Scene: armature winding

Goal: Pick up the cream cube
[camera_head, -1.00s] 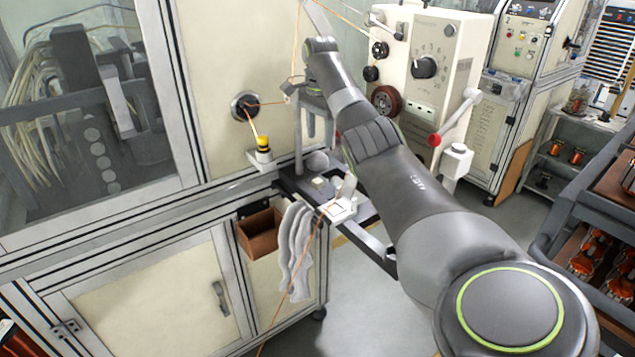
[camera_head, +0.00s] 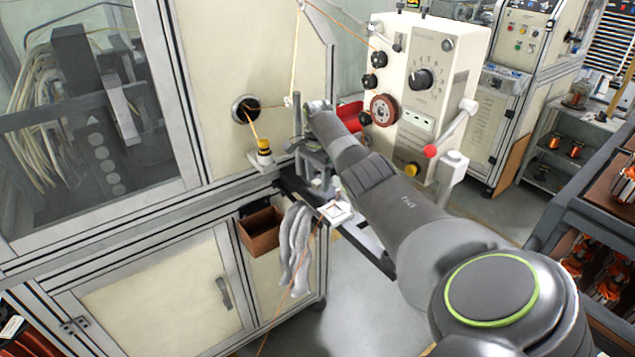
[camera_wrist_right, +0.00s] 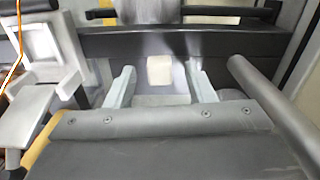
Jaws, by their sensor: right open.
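The cream cube (camera_wrist_right: 159,71) sits on a grey tray surface in the right wrist view, between and slightly ahead of the two fingers of my right gripper (camera_wrist_right: 161,77). The gripper is open, with a gap visible on both sides of the cube, and it appears empty. In the head view my right gripper (camera_head: 318,180) is down over the narrow tray beside the machine cabinet. The cube cannot be made out there, hidden by my gripper and arm. My left gripper is in neither view.
A white square fixture (camera_head: 337,212) stands on the tray's near end; grey cloths (camera_head: 294,245) and a brown bin (camera_head: 262,232) hang beside it. A yellow-topped post (camera_head: 264,150) and a cream winding machine (camera_head: 425,90) are close by. A dark bar (camera_wrist_right: 190,40) crosses beyond the cube.

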